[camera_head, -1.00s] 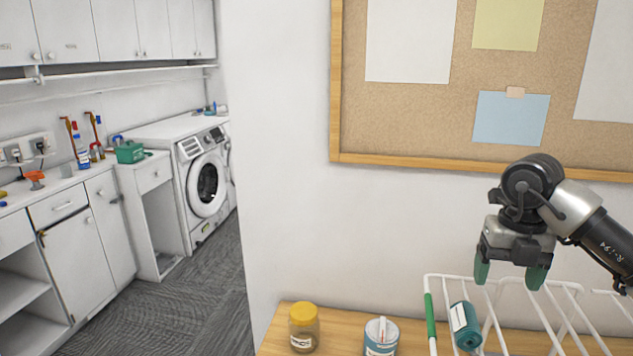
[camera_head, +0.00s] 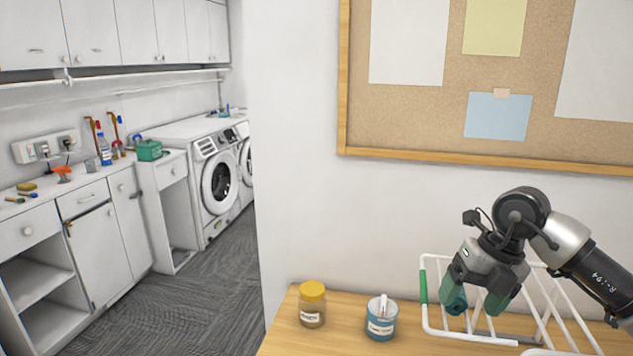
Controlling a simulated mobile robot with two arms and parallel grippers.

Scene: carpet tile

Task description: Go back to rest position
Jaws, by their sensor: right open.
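My right gripper (camera_head: 477,300) is open, its arm coming in from the right, with two teal-green fingers pointing down. It is over the left part of a white wire rack (camera_head: 446,334) with a green section on its left side. My left gripper is out of view.
A yellow-lidded jar (camera_head: 312,305) and a blue-and-white tin (camera_head: 381,318) stand on the wooden surface (camera_head: 290,335) left of the rack. A corkboard (camera_head: 400,105) hangs behind. Open carpet floor (camera_head: 190,310) lies left, by washing machines (camera_head: 219,183).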

